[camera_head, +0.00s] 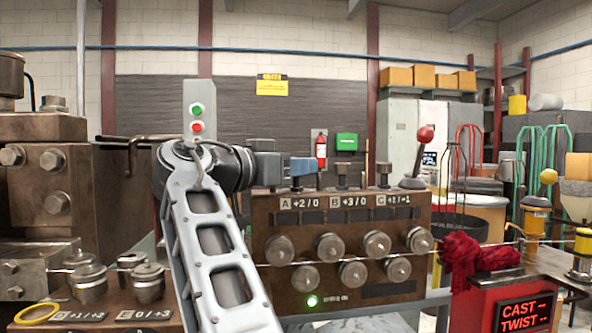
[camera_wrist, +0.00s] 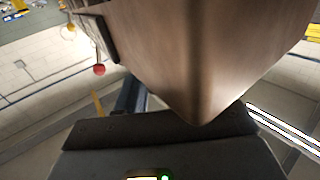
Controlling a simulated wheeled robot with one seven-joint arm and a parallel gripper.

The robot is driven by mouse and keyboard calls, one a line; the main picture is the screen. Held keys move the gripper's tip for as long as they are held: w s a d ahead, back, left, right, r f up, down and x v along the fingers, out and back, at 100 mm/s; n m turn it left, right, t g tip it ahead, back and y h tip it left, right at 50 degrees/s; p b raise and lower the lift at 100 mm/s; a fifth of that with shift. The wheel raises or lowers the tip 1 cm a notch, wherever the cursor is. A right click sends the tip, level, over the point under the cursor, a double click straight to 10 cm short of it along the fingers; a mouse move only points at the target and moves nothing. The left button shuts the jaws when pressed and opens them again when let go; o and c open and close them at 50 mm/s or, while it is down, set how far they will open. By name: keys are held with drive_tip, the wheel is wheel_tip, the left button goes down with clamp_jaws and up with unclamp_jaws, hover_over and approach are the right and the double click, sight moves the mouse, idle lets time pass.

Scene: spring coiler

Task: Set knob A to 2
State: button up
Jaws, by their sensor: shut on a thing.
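The brown spring coiler housing (camera_head: 340,232) stands in the middle of the head view. Its plate marked A +2/0 (camera_head: 301,203) is at the left of a row with B and C. My gripper (camera_head: 302,168) is above the A plate, shut on knob A, which it mostly hides. Only a short dark stem shows below the jaws, so I cannot read the knob's setting. Knob B (camera_head: 343,172) and knob C (camera_head: 383,172) stand free to the right. In the wrist view a large brown wedge fills the upper middle; the grip itself is unclear.
A red-ball lever (camera_head: 424,135) rises right of knob C; its ball also shows in the wrist view (camera_wrist: 99,69). Several round rollers (camera_head: 329,246) and a lit green lamp (camera_head: 312,301) are on the housing front. Red cloth (camera_head: 478,255) lies at right.

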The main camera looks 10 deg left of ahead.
idle(0.4)
drive_tip(key=o, duration=0.9)
drive_tip(key=v, duration=0.7)
drive_tip(key=shift+s+a+b, duration=0.25)
drive_tip(key=shift+b, duration=0.1)
